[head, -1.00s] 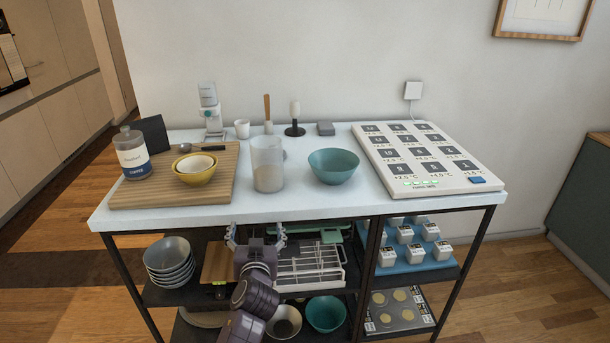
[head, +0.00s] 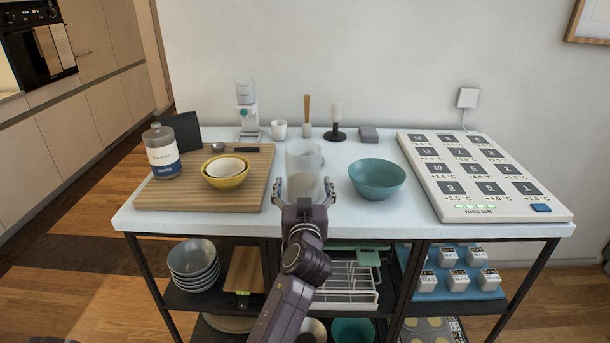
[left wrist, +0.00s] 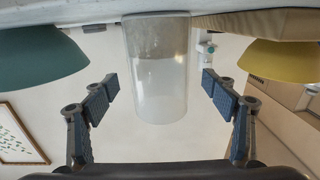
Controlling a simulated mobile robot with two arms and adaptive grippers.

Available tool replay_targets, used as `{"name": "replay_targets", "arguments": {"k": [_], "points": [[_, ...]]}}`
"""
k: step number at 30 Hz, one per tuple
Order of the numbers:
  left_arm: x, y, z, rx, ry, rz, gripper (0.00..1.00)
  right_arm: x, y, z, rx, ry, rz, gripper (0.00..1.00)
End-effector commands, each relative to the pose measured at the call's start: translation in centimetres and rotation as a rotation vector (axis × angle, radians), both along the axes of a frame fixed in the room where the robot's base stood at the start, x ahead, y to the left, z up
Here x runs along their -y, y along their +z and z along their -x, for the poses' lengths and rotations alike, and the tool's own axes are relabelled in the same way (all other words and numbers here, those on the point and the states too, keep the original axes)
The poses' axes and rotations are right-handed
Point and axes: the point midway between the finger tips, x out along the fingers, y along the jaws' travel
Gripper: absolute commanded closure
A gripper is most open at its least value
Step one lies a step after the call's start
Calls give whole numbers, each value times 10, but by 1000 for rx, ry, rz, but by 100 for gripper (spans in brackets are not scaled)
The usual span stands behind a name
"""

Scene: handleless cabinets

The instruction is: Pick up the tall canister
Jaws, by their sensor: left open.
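The tall canister (head: 304,158) is a frosted, see-through cylinder standing upright on the white tabletop, between the wooden board and the teal bowl. My left gripper (head: 304,186) is open in front of it and hides its lower part in the head view. In the left wrist view, which is upside down, the canister (left wrist: 157,75) stands centred between the two spread fingers (left wrist: 160,88), with a gap on each side. Grey-beige contents show near its base. I cannot tell how far the fingertips reach around it. My right gripper is not in view.
The teal bowl (head: 377,180) stands close right of the canister. The wooden board (head: 160,196) at left carries a yellow bowl (head: 226,178) and a coffee jar (head: 162,152). A white cup (head: 279,130) stands behind. A large white panel (head: 480,175) covers the right side.

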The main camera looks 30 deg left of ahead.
Motion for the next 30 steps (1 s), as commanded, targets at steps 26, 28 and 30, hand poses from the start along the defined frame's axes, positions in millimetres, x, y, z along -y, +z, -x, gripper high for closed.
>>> {"name": "replay_targets", "arguments": {"k": [26, 28, 30], "points": [[-34, 4, -52, -1, 0, 1, 28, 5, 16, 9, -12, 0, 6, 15], [-34, 4, -52, -1, 0, 1, 36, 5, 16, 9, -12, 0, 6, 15], [-34, 4, -52, -1, 0, 1, 44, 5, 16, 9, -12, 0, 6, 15]]}}
